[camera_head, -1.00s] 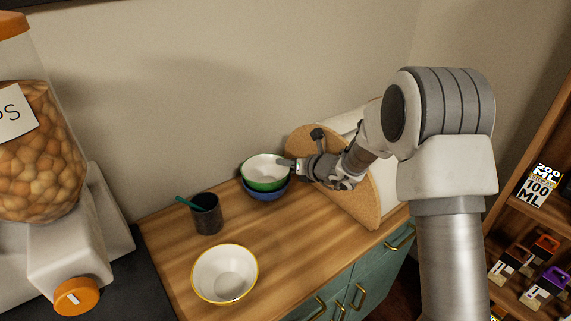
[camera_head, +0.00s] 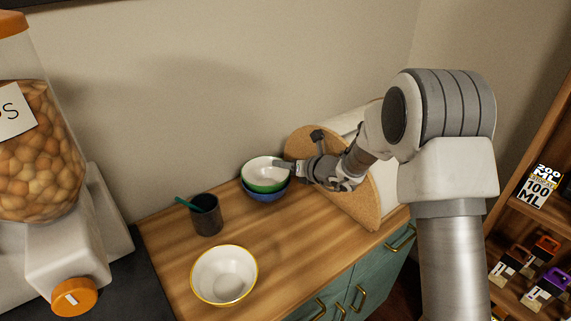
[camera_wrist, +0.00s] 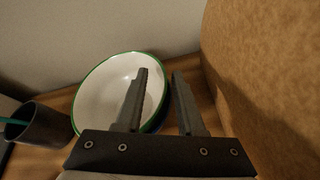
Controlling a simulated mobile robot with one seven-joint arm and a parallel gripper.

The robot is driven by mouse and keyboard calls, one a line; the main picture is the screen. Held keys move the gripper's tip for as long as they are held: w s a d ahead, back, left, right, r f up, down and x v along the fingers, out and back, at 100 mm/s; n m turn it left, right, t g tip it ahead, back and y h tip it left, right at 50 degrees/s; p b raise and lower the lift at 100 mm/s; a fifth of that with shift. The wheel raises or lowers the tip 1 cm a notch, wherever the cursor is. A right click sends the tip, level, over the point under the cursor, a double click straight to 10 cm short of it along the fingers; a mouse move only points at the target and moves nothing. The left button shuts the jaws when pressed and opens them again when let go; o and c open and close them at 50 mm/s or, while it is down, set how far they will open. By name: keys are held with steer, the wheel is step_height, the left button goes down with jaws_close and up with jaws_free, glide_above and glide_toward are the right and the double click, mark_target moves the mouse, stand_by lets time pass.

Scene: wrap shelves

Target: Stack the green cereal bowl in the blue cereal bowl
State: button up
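The green cereal bowl (camera_head: 266,172), white inside with a green outside, sits in the blue cereal bowl (camera_head: 266,195) at the back of the counter. Only a lower strip of the blue bowl shows below it. My gripper (camera_head: 287,164) is at the bowl's right rim. In the wrist view the gripper (camera_wrist: 160,72) has its fingers apart, one over the inside of the green bowl (camera_wrist: 103,92) and one outside its rim. A gap shows between the fingers, with the rim between them.
A dark cup (camera_head: 207,217) with a teal utensil stands left of the bowls. A yellow-rimmed white bowl (camera_head: 224,274) stands nearer the front. The wall is just behind the bowls.

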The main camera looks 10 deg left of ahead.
steer(key=shift+d+r, duration=0.15)
steer(key=shift+r, duration=0.2)
steer(key=v, duration=1.1)
steer(key=shift+s+d+p, duration=0.2)
steer(key=shift+s+p, duration=0.1)
steer(key=shift+p, duration=0.1)
steer(key=s+d+r+n+g+h, duration=0.1)
steer(key=s+r+n+g, duration=0.1)
steer(key=s+r+n, duration=0.45)
steer(key=s+d+r+n+g, duration=0.1)
steer(key=s+r+n+g, duration=0.15)
steer(key=s+n, duration=0.75)
steer(key=s+d+r+n+t+h, duration=0.1)
steer(key=s+d+r+n+h, duration=0.1)
steer(key=s+d+n+h, duration=0.7)
steer(key=s+d+n, duration=0.4)
steer(key=d+n, duration=0.1)
steer(key=d, duration=0.3)
steer(key=shift+s+d+r+t, duration=0.25)
steer(key=shift+s+t, duration=0.1)
steer(key=shift+s, duration=0.05)
